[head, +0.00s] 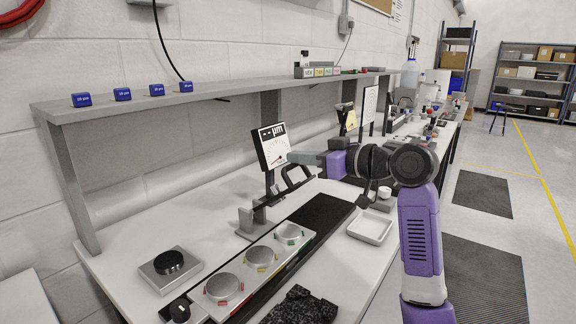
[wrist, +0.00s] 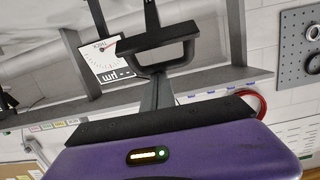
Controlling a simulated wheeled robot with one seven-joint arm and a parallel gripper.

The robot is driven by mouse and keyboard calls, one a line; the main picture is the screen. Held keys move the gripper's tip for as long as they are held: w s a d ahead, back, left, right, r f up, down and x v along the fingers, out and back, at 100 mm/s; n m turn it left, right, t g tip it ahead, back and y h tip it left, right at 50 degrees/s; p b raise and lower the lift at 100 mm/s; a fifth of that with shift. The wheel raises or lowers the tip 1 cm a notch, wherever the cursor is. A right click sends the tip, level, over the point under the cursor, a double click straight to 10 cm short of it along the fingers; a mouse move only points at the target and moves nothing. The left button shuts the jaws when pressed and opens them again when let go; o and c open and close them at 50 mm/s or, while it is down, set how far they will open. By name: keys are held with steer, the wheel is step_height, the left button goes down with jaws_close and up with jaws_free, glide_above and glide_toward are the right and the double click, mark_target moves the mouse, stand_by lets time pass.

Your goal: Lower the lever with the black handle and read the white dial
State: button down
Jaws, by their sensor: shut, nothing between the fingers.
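The white dial (head: 273,147) has a black top edge, a "µm" mark and a red needle; its reading is too small to make out. It shows upside down in the wrist view (wrist: 108,58). Below it, the lever's black handle (head: 297,178) is a loop-shaped grip on a dark arm from the grey stand (head: 248,222). In the wrist view the handle (wrist: 155,40) is just past my fingertips. My gripper (head: 299,157) is shut and empty, pointing left, just above the handle. I cannot tell whether the fingers touch it.
Silver round plates (head: 260,257) with coloured marks sit in a row before the stand. A black disc on a square block (head: 171,266), a white tray (head: 370,227) and a dark rough block (head: 302,306) are on the bench. A shelf (head: 215,92) with blue blocks runs above.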

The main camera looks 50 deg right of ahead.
steer(key=s+f+t+b, duration=0.4)
steer(key=s+f+b, duration=0.4)
steer(key=f+b, duration=0.3)
steer(key=shift+d+f+b, duration=0.15)
steer(key=shift+b, duration=1.3)
